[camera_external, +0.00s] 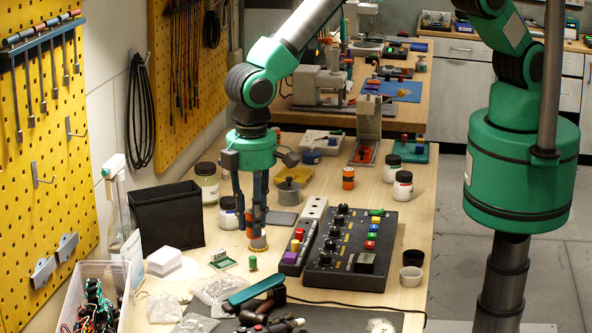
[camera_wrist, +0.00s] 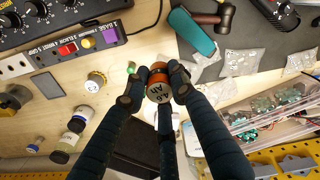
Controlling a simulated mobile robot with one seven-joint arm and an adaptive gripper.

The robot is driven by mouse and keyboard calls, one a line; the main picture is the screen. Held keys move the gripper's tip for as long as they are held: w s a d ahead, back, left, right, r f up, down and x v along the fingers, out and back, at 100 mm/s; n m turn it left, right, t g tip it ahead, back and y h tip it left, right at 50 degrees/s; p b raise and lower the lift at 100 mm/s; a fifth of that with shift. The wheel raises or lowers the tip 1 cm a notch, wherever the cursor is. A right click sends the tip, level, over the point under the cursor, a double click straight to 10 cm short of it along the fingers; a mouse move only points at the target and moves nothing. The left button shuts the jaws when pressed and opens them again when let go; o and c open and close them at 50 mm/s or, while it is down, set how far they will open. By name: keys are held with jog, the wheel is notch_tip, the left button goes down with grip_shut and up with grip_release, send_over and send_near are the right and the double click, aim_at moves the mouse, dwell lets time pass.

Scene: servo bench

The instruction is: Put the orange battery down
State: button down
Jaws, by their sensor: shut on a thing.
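The orange battery (camera_wrist: 158,84) is in the middle of the wrist view, end toward the camera with dark lettering on it. My gripper (camera_wrist: 157,90) is shut on it, its dark fingers around its sides. In the external view my gripper (camera_external: 252,232) points straight down over the light wooden bench (camera_external: 225,236), left of the black control box. I cannot tell whether the battery touches the bench.
A black control box (camera_external: 350,248) and grey strip (camera_external: 300,240) stand to the right. A small green cylinder (camera_external: 253,262) and a green-marked card (camera_external: 221,259) lie nearby. A black bin (camera_external: 166,218) stands left; jars (camera_external: 228,213) stand behind. Plastic bags (camera_external: 215,290) lie in front.

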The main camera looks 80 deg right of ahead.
jog(key=a+f+p, duration=0.2)
jog(key=a, duration=0.8)
jog(key=shift+s+a+f+n, duration=0.15)
jog(key=shift+a+f+n, duration=0.25)
jog(key=shift+f+p, duration=0.6)
jog(key=shift+f, duration=2.3)
jog(key=shift+f+p, duration=0.4)
jog(key=shift+f, duration=1.65)
jog(key=shift+f, duration=0.2)
jog(key=c, duration=1.4)
grip_release()
jog(key=shift+c, duration=0.2)
